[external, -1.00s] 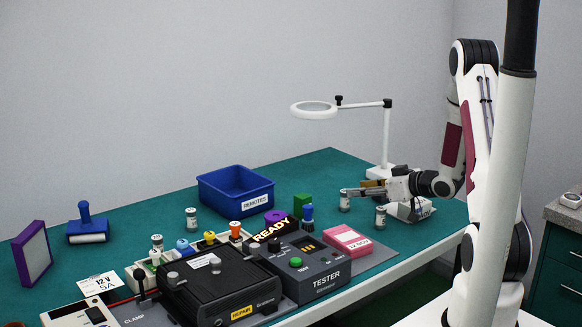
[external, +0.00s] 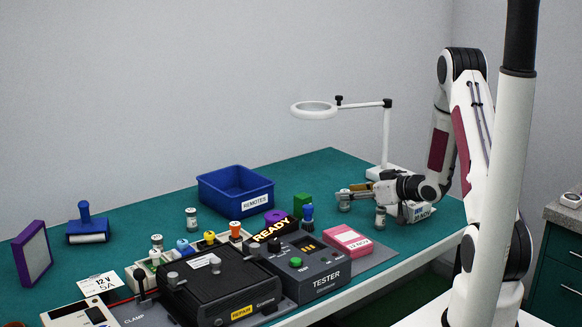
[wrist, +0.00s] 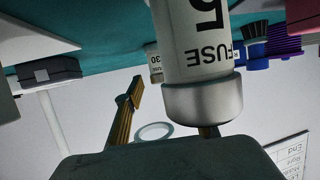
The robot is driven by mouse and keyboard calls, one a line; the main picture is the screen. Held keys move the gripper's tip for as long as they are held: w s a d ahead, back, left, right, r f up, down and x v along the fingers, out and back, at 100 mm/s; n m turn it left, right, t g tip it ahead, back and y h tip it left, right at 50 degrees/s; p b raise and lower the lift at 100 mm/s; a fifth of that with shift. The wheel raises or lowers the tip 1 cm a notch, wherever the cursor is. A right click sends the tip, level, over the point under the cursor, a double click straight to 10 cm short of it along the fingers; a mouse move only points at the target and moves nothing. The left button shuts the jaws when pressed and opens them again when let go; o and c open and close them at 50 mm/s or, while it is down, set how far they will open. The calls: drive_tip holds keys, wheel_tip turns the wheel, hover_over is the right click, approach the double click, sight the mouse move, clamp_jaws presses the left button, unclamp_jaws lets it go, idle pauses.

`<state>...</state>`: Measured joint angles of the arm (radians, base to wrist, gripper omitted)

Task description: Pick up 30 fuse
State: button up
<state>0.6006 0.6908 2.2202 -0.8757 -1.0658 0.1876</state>
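A white fuse with metal caps (external: 344,201) stands upright on the green table, right at my gripper's tip. In the wrist view a small fuse marked 30 (wrist: 153,77) shows beyond the fingers, partly hidden. A nearer fuse (wrist: 195,45) fills the middle of that view, reading FUSE with a number I cannot read surely; it hides much of one finger. A second fuse (external: 381,217) stands beside my gripper on its front side. My gripper (external: 352,192) is low and level over the table. Its fingers stand apart in the wrist view (wrist: 170,115), with no visible hold on a fuse.
A magnifier lamp (external: 386,140) stands behind my gripper. Another fuse (external: 191,219) stands near the blue bin (external: 236,207).

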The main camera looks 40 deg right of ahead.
drive_tip(key=shift+x, duration=1.3)
drive_tip(key=shift+c, duration=0.4)
clamp_jaws()
